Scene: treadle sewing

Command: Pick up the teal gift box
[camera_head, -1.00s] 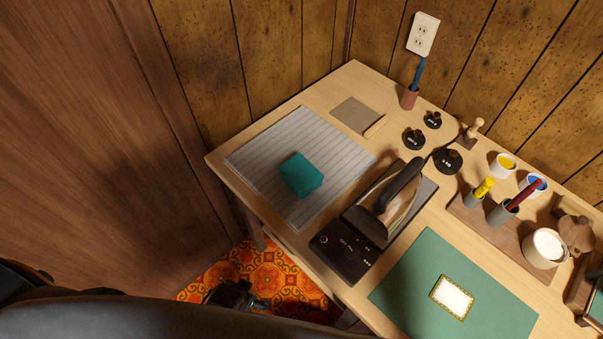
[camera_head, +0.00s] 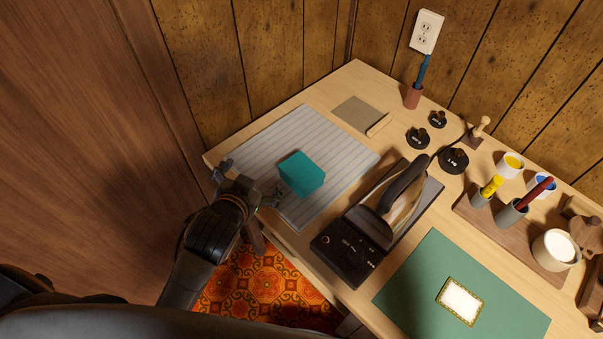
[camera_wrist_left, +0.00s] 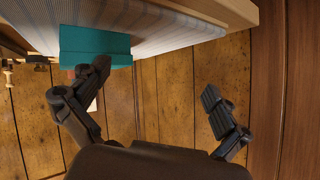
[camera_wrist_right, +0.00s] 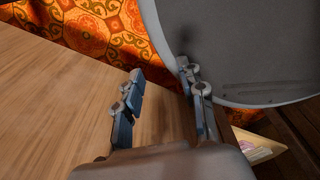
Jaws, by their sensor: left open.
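The teal gift box (camera_head: 301,173) is on the striped grey cloth at the left end of the table. My left gripper (camera_head: 249,184) is open at the table's front edge, left of the box, with nothing between its fingers. One finger is close to the box's near side; I cannot tell whether it touches. In the left wrist view the box (camera_wrist_left: 95,45) is at upper left, partly behind one finger of the gripper (camera_wrist_left: 155,82). My right gripper (camera_wrist_right: 160,78) shows only in its wrist view, with an empty gap between its fingers.
The striped cloth (camera_head: 340,150) lies under the box. An iron (camera_head: 400,195) on a dark base stands right of it. Black weights (camera_head: 418,138), a grey pad (camera_head: 357,112) and a cup (camera_head: 413,97) are behind. A green mat (camera_head: 430,270) lies at right.

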